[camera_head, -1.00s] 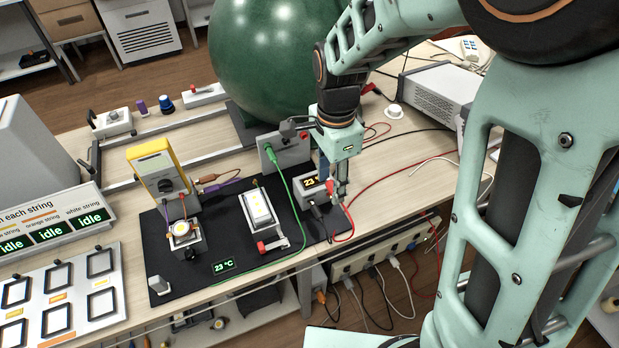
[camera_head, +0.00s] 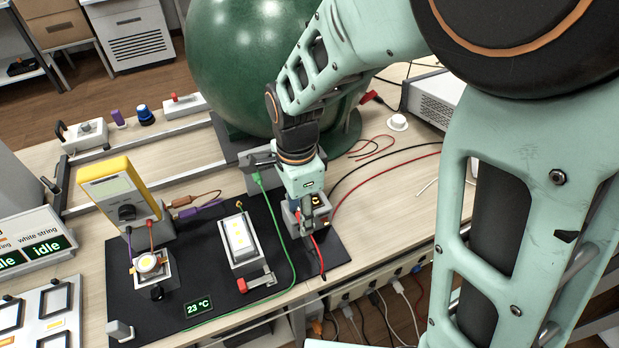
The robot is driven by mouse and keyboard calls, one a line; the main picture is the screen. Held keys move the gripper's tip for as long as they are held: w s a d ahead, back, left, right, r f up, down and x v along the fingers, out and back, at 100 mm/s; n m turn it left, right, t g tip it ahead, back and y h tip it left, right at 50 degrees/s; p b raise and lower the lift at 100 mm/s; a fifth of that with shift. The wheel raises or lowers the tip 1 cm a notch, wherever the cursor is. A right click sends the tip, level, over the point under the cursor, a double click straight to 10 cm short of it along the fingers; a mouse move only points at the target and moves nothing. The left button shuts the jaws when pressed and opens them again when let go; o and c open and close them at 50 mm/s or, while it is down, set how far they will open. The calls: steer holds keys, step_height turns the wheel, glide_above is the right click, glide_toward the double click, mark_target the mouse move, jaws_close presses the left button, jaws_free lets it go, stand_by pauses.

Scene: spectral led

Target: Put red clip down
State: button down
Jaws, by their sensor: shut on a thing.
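My gripper (camera_head: 316,228) points down over the right part of the black mat (camera_head: 335,252) and is shut on the red clip. The clip itself is mostly hidden by the fingers. Its red lead (camera_head: 319,258) shows just below the fingertips and hangs onto the mat. I cannot tell whether the clip touches the box or the mat.
The yellow multimeter (camera_head: 120,190) and a round lamp fixture (camera_head: 149,265) are farther left. A large green sphere (camera_head: 245,65) rises behind.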

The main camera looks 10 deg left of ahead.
steer(key=shift+f, duration=0.3)
steer(key=shift+f, duration=0.15)
steer(key=c, duration=1.2)
jaws_free()
steer(key=shift+o, duration=0.2)
step_height(320, 180, up, 12)
steer(key=p, duration=0.1)
steer(key=shift+r+p, duration=0.2)
steer(key=shift+p, duration=0.1)
